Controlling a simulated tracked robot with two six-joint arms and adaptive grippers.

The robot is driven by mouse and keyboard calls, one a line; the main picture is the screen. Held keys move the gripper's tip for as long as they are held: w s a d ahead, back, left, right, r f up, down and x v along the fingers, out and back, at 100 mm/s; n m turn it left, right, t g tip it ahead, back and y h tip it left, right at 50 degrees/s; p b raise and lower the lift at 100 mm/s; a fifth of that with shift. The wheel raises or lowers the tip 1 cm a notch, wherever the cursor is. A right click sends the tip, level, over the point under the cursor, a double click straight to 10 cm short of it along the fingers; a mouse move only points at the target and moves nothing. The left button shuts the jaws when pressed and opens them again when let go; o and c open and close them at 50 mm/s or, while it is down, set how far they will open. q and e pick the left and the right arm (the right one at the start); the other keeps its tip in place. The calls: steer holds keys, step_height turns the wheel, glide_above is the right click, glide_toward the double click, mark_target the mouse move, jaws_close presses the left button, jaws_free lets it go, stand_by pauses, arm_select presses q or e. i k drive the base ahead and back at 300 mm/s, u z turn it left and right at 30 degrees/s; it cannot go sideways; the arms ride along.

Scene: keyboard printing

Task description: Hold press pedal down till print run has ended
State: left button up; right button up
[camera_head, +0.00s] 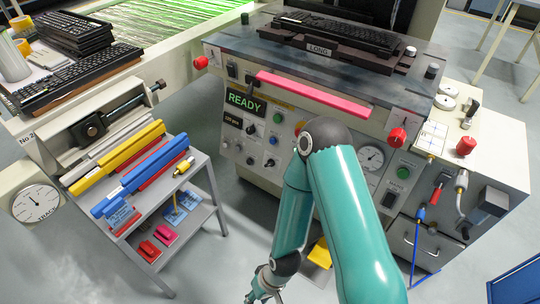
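The press (225,60) stands at the centre, with a lit green READY display (244,101) on its front panel. A yellow piece (320,253), which looks like the press pedal, is low at the press's foot. My arm's teal links partly cover it, so I cannot tell whether it is pressed. My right arm bends at the elbow in front of the panel and reaches down. My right gripper (264,293) is at the bottom edge, left of the yellow piece; its fingers are cut off or too small to read. My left gripper is not in view.
A keyboard (345,33) lies on the press above a LONG label. A red bar (313,95) crosses the press front. A grey shelf cart (190,215) with coloured bars stands left. A side cabinet (480,180) with tools is on the right. Floor shows between cart and press.

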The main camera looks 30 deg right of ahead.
mark_target(320, 255)
steer(key=u, duration=1.05)
steer(key=i, duration=0.15)
steer(key=z, duration=2.65)
steer(key=k, duration=0.95)
steer(key=z, duration=0.2)
steer(key=i, duration=0.95)
steer(key=u, duration=0.05)
